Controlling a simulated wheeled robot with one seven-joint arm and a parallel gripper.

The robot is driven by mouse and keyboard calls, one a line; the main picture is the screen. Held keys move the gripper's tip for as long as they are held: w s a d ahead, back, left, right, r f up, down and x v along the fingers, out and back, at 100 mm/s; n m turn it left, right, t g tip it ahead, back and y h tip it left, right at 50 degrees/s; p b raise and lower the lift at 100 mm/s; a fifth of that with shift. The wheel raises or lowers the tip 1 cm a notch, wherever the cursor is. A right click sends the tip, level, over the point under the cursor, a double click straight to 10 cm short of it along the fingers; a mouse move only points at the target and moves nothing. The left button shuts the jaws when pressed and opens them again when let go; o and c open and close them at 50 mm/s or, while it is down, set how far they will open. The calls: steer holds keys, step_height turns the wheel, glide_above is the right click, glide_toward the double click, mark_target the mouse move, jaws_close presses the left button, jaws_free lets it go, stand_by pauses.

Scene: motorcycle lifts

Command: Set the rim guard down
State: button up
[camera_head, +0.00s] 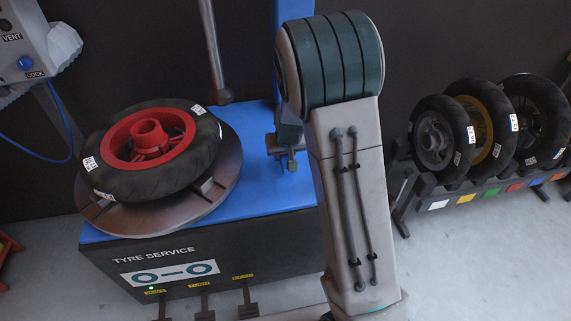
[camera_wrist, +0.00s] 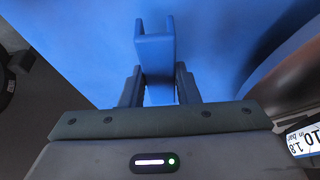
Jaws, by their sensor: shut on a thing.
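The rim guard (camera_wrist: 155,48) is a small blue channel-shaped piece in the wrist view. My gripper (camera_wrist: 159,78) is shut on it, with one dark finger on each side. A blue surface fills much of the view behind the guard; I cannot tell whether the guard touches it. In the head view my arm stands in front of the tyre machine's blue top (camera_head: 262,178), and I cannot make out the guard there. A tyre on a red rim (camera_head: 150,140) lies flat on the machine's round turntable (camera_head: 222,180), left of my arm.
A metal rod (camera_head: 212,45) with a ball end hangs above the machine. Several upright tyred wheels (camera_head: 437,138) stand in a rack at the right. A grey panel with a blue knob (camera_head: 25,62) is at the upper left. Pale floor (camera_head: 480,270) is clear at the lower right.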

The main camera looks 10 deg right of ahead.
mark_target(285, 158)
steer(key=shift+f+b, duration=0.4)
steer(key=shift+f, duration=1.2)
steer(key=shift+f, duration=0.1)
steer(key=shift+f, duration=0.15)
steer(key=o, duration=0.9)
steer(key=shift+o, duration=0.2)
steer(key=shift+r, duration=0.2)
